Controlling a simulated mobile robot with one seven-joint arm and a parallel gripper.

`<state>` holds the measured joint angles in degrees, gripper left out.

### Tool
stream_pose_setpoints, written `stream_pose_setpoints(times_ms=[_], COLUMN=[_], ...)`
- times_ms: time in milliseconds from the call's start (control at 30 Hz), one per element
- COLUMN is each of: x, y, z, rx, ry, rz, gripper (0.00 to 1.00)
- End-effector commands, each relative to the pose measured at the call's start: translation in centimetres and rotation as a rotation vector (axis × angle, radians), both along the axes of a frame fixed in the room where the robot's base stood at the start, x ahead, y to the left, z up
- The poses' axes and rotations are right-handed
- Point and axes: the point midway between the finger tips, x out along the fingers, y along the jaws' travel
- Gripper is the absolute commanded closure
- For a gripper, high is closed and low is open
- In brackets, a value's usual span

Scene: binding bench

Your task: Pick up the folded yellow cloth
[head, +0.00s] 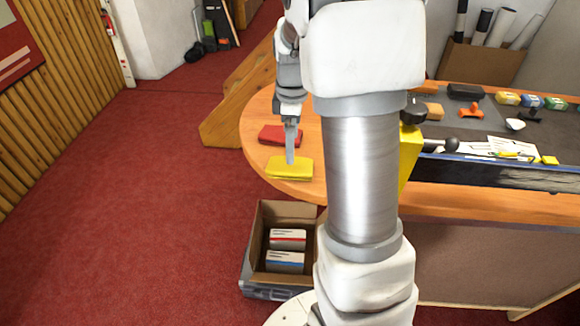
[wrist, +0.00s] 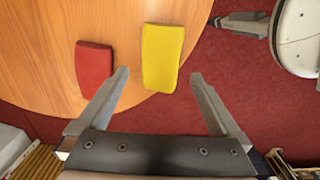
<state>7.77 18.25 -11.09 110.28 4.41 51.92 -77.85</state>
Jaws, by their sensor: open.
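The folded yellow cloth (head: 290,169) lies flat near the rounded end of the wooden bench. It also shows in the wrist view (wrist: 162,57), at the table edge beside the red carpet. My gripper (head: 290,160) points down over the cloth in the head view. In the wrist view my gripper (wrist: 160,80) is open and empty, with one finger to each side of the cloth's near end. I cannot tell how high the fingertips are above the bench.
A folded red cloth (wrist: 94,68) lies just left of the yellow one. The bench (head: 257,130) carries tools, papers and several small jars at the right. Carpet is clear at left.

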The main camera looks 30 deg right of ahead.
Motion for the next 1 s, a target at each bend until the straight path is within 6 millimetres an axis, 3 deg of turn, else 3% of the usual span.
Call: stream_pose_setpoints(times_ms=[267, 600, 867, 1000], x=[0.0, 0.1, 0.1, 0.1], y=[0.0, 0.3, 0.3, 0.3], z=[-2.3, -6.7, -7.0, -7.0], rx=[0.0, 0.0, -0.001, -0.001], ry=[0.001, 0.001, -0.001, -0.001], rz=[0.0, -0.001, -0.001, -0.001], gripper=[0.0, 0.0, 0.0, 0.22])
